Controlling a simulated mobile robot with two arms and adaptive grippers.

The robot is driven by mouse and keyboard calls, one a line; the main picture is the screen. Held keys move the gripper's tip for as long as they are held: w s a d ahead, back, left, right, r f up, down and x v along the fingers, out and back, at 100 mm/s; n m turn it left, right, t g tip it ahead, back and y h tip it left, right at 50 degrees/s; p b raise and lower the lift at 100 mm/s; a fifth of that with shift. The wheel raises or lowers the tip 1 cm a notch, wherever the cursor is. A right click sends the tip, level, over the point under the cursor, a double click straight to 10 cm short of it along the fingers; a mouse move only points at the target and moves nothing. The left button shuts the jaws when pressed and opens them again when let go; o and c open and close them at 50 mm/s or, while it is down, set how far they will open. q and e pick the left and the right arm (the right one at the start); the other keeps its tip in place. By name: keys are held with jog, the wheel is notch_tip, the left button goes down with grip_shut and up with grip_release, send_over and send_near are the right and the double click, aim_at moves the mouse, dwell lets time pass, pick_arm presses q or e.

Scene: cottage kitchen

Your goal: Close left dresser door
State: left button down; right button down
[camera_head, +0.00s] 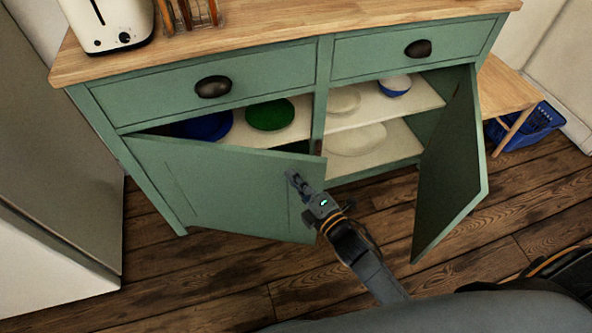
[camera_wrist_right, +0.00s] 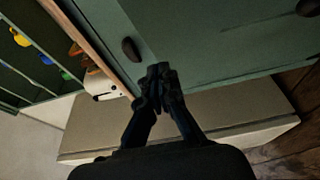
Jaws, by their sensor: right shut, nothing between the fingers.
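The left dresser door (camera_head: 215,185) is green, hinged on its left side and partly open, its free edge standing out from the cabinet front. My right gripper (camera_head: 294,180) is shut and empty, at the outer face of this door near its free edge. I cannot tell whether it touches the door. In the right wrist view, the shut fingertips (camera_wrist_right: 158,72) lie in front of green dresser panels, below a dark handle (camera_wrist_right: 130,49). My left gripper is not in view.
The right dresser door (camera_head: 452,165) stands wide open. Inside are a blue dish (camera_head: 203,126), a green dish (camera_head: 270,114) and pale plates (camera_head: 355,139). A toaster (camera_head: 108,22) stands on the wooden top. A blue basket (camera_head: 528,127) is at the right.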

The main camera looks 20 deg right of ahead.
jog(key=shift+w+d, duration=0.25)
jog(key=shift+w, duration=0.25)
jog(key=shift+w+d, duration=0.25)
jog(key=shift+w, duration=0.25)
